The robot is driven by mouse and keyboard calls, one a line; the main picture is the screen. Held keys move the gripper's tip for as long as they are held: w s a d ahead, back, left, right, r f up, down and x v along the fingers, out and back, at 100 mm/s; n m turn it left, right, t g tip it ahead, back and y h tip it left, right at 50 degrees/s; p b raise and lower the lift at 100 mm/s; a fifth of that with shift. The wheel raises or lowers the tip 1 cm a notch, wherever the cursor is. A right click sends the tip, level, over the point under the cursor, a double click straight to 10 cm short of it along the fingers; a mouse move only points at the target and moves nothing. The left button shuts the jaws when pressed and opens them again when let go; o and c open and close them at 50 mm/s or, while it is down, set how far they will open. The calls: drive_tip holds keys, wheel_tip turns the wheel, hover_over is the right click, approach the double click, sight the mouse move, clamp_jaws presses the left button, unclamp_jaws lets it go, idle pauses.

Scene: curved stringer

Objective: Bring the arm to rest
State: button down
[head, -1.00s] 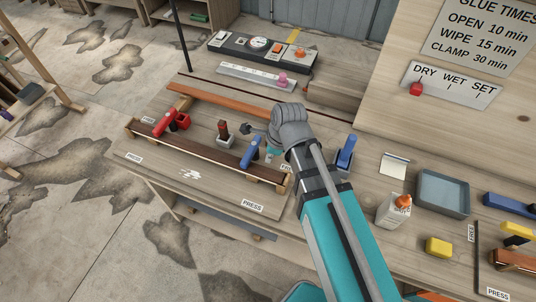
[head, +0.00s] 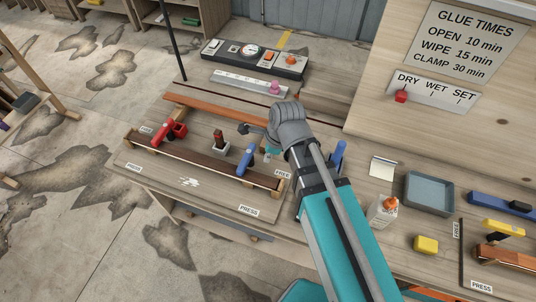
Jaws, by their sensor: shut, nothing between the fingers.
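My arm reaches up from the bottom of the head view over the workbench, with its grey wrist joint (head: 290,125) above the bench. My gripper (head: 246,128) shows only as a small dark piece left of the wrist; it is shut and empty. The rest of it is hidden behind the wrist. Below it lies the press fixture with a long dark wooden strip (head: 190,153). A red clamp (head: 163,130) and a blue clamp (head: 245,159) stand along the strip. The gripper appears apart from them, though its height is hard to tell.
A control box (head: 255,58) with a dial stands at the back. Right of my arm are a glue bottle (head: 383,210), a grey tray (head: 430,193), a yellow block (head: 426,244) and another blue clamp (head: 338,156). An upright board with signs (head: 463,40) rises at the back right.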

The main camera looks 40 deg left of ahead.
idle(0.5)
drive_tip(key=w+d+n+t+h, duration=0.1)
drive_tip(key=w+d+n, duration=0.2)
drive_tip(key=w+d, duration=0.7)
drive_tip(key=w+d+n, duration=0.2)
drive_tip(key=w+d, duration=0.5)
drive_tip(key=d, duration=0.5)
drive_tip(key=w+d+n, duration=0.2)
drive_tip(key=d+n, duration=0.1)
drive_tip(key=d, duration=1)
drive_tip(key=w+d+n+h, duration=0.1)
drive_tip(key=w+d+n, duration=0.1)
drive_tip(key=d, duration=1.2)
drive_tip(key=shift+w+f+n+t, duration=0.15)
drive_tip(key=shift+f+n+t, duration=0.15)
drive_tip(key=shift+n, duration=0.4)
